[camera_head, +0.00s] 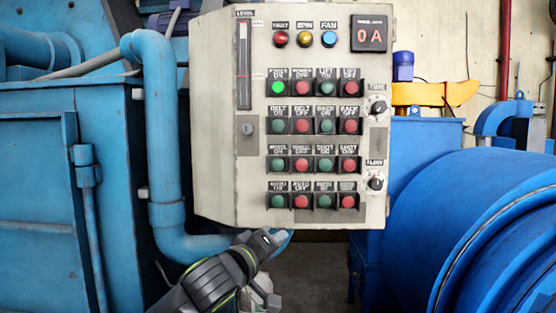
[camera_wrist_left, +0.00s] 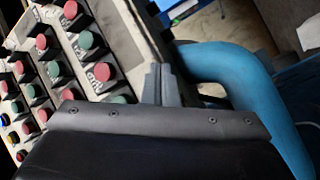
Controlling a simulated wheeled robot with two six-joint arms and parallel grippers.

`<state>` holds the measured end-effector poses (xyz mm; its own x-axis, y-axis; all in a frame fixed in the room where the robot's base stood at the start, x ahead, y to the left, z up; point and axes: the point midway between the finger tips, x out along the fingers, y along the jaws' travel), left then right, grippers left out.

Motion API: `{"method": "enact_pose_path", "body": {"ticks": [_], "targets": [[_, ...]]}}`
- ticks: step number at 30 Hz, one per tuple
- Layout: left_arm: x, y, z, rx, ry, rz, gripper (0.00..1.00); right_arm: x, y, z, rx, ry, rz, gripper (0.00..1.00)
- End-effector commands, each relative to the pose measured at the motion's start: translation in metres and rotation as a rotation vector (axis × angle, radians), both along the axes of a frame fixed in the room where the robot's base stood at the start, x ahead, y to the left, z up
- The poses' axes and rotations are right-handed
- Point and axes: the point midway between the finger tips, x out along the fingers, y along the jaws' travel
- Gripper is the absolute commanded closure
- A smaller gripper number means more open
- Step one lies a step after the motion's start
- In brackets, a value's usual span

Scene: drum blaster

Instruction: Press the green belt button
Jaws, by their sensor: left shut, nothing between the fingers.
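The green belt button (camera_head: 277,126), labelled "BELT ON", is the leftmost button in the second row of the control panel (camera_head: 215,120) in the head view. It sits in a black holder, beside a red belt button (camera_head: 302,126). My left gripper (camera_head: 284,236) is just below the panel's lower edge, well below the belt button. Its fingers (camera_wrist_left: 162,85) are together and empty in the left wrist view, beside the panel's bottom button row. I cannot pick out the belt button in the wrist view. My right gripper is not in view.
Several other red and green buttons surround it, including a brightly lit green one (camera_head: 277,88) directly above. Two knobs (camera_head: 377,108) are at the right. A blue pipe (camera_head: 160,130) runs along the panel's left side and bends below it. A large blue drum (camera_head: 470,230) stands right.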

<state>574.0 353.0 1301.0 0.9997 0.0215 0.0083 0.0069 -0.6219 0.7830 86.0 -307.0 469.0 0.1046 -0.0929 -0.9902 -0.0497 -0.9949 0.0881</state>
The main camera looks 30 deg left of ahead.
Motion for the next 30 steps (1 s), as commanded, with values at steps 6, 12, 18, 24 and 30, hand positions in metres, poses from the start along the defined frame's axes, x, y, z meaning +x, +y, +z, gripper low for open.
{"method": "enact_pose_path", "body": {"ticks": [6,12,18,24,30], "targets": [[-0.048,-0.031,0.138,-0.176,-0.239,-0.114,1.0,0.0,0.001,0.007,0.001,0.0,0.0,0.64],[-0.081,-0.043,0.21,-0.319,-0.366,-0.207,1.0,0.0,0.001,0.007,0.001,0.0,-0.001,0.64],[-0.093,-0.046,0.23,-0.369,-0.399,-0.241,1.0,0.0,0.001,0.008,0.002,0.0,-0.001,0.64],[-0.093,-0.046,0.23,-0.372,-0.398,-0.242,1.0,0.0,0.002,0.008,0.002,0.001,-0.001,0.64],[-0.089,-0.044,0.23,-0.372,-0.396,-0.241,1.0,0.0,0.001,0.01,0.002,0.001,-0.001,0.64]]}}
